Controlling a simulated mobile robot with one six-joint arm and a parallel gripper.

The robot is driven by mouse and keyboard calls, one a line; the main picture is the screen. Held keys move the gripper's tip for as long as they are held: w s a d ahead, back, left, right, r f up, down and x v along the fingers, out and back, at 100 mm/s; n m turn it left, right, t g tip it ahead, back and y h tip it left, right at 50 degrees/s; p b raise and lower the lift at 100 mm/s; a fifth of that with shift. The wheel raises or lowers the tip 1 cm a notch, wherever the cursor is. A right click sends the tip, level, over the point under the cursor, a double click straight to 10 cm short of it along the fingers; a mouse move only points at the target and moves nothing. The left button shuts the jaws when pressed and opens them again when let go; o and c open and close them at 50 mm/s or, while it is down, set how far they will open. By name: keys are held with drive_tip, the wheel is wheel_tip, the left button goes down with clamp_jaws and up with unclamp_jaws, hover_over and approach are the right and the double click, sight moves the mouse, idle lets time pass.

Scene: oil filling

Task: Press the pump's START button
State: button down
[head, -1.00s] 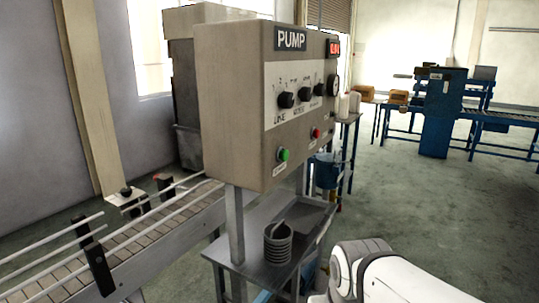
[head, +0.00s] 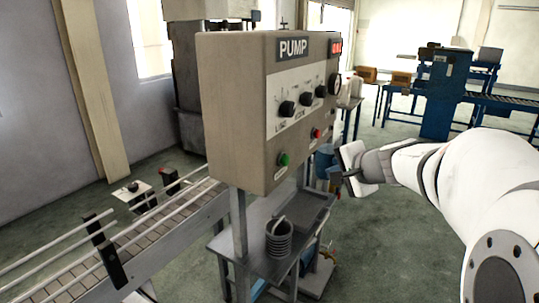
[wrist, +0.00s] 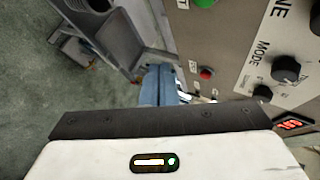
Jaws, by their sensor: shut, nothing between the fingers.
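The pump control box (head: 235,120) is a beige panel with a PUMP sign. The green START button (head: 283,160) sits low on its front face, left of a red button (head: 317,133). In the wrist view the green button (wrist: 204,3) is cut off by the top edge, and the red button (wrist: 206,73) shows below it. My gripper (head: 334,174) is to the right of the box in the head view, apart from the green button. It is shut and empty; its fingers (wrist: 160,86) show narrowly in the wrist view.
Black knobs (head: 287,108) stick out from the panel above the buttons. A metal table (head: 235,245) with a coiled item (head: 278,238) stands under the box.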

sight(286, 161)
drive_tip(key=shift+a, duration=0.1)
drive_tip(key=w+a+p, duration=0.2)
drive_tip(key=w+a, duration=0.3)
drive_tip(key=a, duration=0.2)
idle(0.5)
drive_tip(key=shift+w+a, duration=0.1)
idle(1.8)
drive_tip(key=shift+w+a, duration=0.15)
drive_tip(key=shift+a, duration=0.1)
drive_tip(key=shift+w+a, duration=0.3)
drive_tip(key=shift+a, duration=0.15)
idle(0.9)
idle(0.4)
drive_tip(key=shift+s+d+b, duration=0.4)
drive_tip(key=shift+s+d, duration=0.2)
drive_tip(key=shift+d, duration=0.15)
